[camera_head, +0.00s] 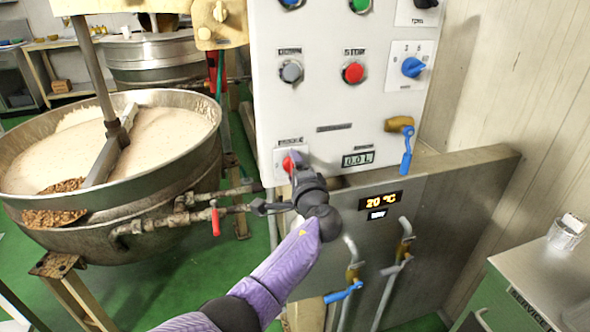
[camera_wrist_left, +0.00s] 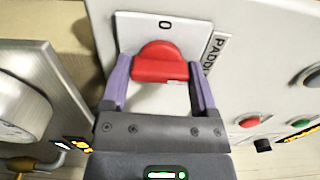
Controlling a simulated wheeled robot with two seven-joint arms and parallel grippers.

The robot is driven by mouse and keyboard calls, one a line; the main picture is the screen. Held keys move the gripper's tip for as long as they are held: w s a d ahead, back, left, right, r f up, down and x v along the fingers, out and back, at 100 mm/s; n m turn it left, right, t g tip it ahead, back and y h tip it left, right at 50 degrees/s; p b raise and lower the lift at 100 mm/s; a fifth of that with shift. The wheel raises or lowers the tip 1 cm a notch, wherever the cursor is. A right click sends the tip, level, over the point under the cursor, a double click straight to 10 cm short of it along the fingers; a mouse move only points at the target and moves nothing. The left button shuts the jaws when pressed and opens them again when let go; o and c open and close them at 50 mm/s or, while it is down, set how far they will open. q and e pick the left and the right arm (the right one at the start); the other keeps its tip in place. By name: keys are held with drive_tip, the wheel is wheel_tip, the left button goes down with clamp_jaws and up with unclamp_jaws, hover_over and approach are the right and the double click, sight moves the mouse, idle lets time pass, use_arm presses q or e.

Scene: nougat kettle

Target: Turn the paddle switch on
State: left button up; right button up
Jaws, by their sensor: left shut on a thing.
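The paddle switch (camera_head: 288,163) is a red rotary knob on a white plate, low on the left side of the light control panel (camera_head: 330,108). In the left wrist view the red knob (camera_wrist_left: 160,66) shows close up, with a "0" mark on its plate and part of a "PADDLE" label beside it. My left gripper (camera_head: 296,163) is at the panel, and its purple fingers (camera_wrist_left: 160,92) are on both sides of the knob, shut on it. It partly hides the switch in the head view. My right gripper is not in view.
A steel kettle (camera_head: 207,127) with pale nougat stands at the left. A red push button (camera_head: 353,72), a grey push button (camera_head: 291,71), a blue knob (camera_head: 413,67) and a blue-handled valve (camera_head: 406,152) are on the panel. More valves and pipes lie below.

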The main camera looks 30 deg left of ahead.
use_arm(q)
drive_tip(key=o, duration=1.1)
drive_tip(key=p+v, duration=0.2)
drive_tip(key=v, duration=0.8)
